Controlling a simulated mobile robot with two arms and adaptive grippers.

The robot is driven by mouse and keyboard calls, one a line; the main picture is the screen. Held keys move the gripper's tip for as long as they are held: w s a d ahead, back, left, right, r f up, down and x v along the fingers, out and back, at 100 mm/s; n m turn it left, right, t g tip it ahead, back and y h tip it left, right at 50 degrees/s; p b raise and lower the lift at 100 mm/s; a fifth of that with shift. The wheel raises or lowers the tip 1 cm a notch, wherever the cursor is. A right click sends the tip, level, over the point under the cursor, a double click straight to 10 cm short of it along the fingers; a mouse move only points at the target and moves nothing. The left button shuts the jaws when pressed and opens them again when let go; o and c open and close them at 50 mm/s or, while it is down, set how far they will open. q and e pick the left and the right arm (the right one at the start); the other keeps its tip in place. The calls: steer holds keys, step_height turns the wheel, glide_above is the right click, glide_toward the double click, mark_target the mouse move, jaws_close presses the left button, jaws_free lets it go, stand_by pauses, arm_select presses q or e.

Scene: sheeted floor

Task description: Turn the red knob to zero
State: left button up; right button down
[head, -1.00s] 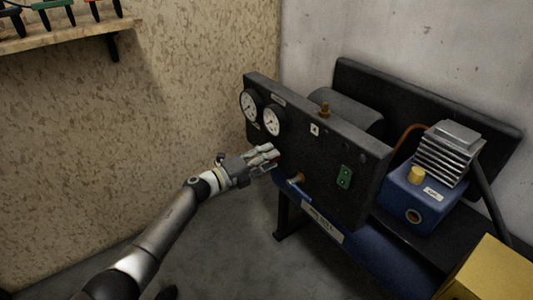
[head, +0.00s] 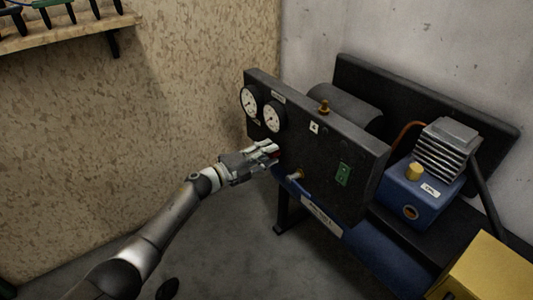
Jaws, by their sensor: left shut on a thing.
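The red knob (head: 274,154) is on the lower left of the dark control panel (head: 318,156), below two round gauges. Only a small red part of it shows between my left gripper's fingers. My left gripper (head: 270,150) is shut on the knob. The fingers hide most of the knob, and I cannot read its setting. The left gauge (head: 249,101) and the right gauge (head: 272,117) have white faces, too small to read. My right gripper is not in view.
A blue pump (head: 421,196) and a yellow box (head: 490,272) stand at the right. A wooden shelf (head: 75,32) is at the upper left.

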arm_select(q)
steer(key=o, duration=1)
steer(key=v, duration=1.2)
